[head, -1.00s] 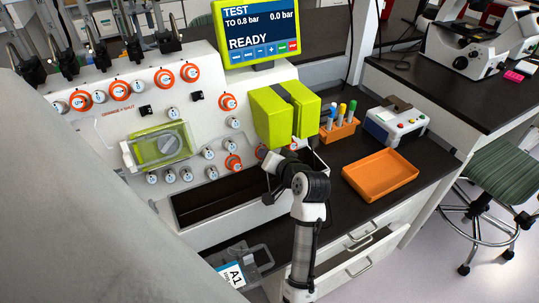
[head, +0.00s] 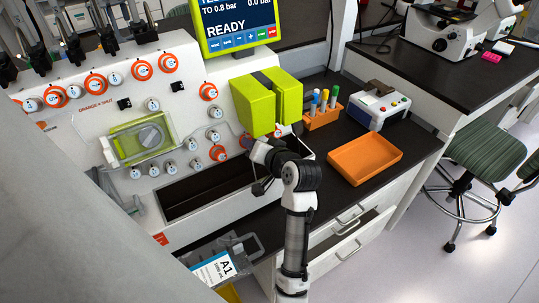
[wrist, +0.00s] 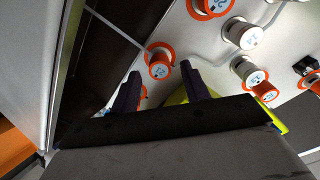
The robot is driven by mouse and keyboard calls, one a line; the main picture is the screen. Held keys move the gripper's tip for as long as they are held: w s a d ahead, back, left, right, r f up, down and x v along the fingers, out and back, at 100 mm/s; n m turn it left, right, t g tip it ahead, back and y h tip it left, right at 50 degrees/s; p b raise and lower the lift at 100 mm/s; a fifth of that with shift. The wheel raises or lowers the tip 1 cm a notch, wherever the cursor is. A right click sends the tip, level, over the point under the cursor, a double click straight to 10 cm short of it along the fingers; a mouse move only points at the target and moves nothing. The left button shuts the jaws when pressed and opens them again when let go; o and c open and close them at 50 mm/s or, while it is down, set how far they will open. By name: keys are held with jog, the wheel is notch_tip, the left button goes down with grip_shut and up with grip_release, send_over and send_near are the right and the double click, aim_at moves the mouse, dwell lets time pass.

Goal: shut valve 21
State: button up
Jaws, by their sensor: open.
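The valves are round white knobs on the white panel (head: 88,135), some with orange rings. Their numbers are mostly too small to read, so I cannot tell for certain which is valve 21. My gripper (wrist: 162,80) is open and empty, its two dark fingers pointing at the panel. An orange-ringed valve (wrist: 159,66) shows between and just beyond the fingertips; I see no contact. Part of another orange ring shows behind the left finger. In the head view my gripper (head: 262,150) is at the panel's lower right, below the green block, its fingers mostly hidden.
More valves (wrist: 241,33) stand close to the right of the fingers. A green block (head: 266,103) overhangs beside my gripper. A dark open trough (head: 205,190) lies below the panel. An orange tray (head: 365,160) and tube rack (head: 322,118) stand on the bench right.

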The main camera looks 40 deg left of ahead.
jog(key=b+v, duration=0.2)
jog(key=v, duration=1)
